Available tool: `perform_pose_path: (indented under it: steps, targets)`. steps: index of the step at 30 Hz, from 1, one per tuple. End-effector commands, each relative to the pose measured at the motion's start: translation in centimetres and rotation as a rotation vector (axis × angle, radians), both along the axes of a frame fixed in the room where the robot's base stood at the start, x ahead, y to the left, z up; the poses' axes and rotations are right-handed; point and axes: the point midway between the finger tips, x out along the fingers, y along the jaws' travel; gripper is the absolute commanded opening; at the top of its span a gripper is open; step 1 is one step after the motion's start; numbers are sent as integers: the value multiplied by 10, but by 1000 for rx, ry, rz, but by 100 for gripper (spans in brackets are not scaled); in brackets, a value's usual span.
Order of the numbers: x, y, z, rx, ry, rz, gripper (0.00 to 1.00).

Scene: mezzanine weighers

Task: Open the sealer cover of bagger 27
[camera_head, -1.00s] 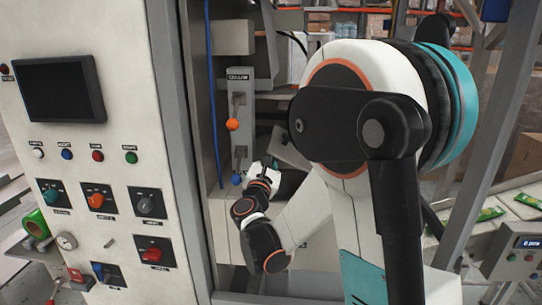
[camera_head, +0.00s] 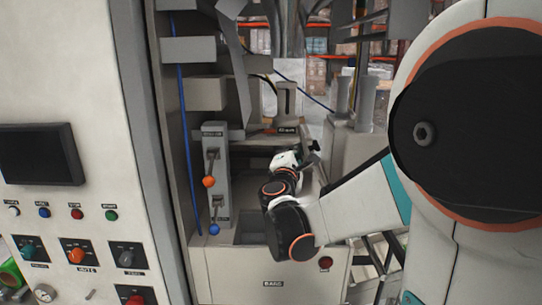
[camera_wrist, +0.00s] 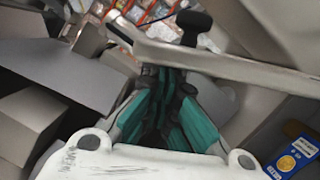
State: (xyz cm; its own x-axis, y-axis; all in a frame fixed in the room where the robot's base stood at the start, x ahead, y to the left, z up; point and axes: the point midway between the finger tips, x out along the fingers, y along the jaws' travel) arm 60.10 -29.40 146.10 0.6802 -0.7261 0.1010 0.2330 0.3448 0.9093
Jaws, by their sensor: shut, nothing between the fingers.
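The bagger (camera_head: 290,264) stands behind and right of the control cabinet. Inside it is a dark ledge with a small label (camera_head: 287,130), too small to read surely; I cannot tell whether this is the sealer cover. My gripper (camera_head: 312,148) is at this ledge, partly hidden by my wrist in the head view. In the wrist view my gripper (camera_wrist: 163,115) shows teal fingers shut with nothing between them. A pale bar (camera_wrist: 215,65) with a black knob (camera_wrist: 194,22) crosses just beyond the fingertips. I cannot tell whether they touch.
A grey lever plate (camera_head: 215,165) with an orange knob (camera_head: 208,182) and a blue knob (camera_head: 214,229) stands left of my wrist. The white control cabinet (camera_head: 70,95) fills the left. A blue-and-yellow label (camera_wrist: 295,155) shows at the wrist view's lower right.

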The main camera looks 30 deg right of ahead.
Motion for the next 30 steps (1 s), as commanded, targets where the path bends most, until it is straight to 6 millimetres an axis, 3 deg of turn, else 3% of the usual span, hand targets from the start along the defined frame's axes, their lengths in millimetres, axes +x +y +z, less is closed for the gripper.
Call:
perform_pose_path:
  steps: [3, 12, 30]
  targets:
    - [-16, -23, 18, 66, -45, -7, 0]
    - [-39, -57, 33, 180, -123, -3, 0]
    - [-45, -67, 35, 214, -144, 0, 0]
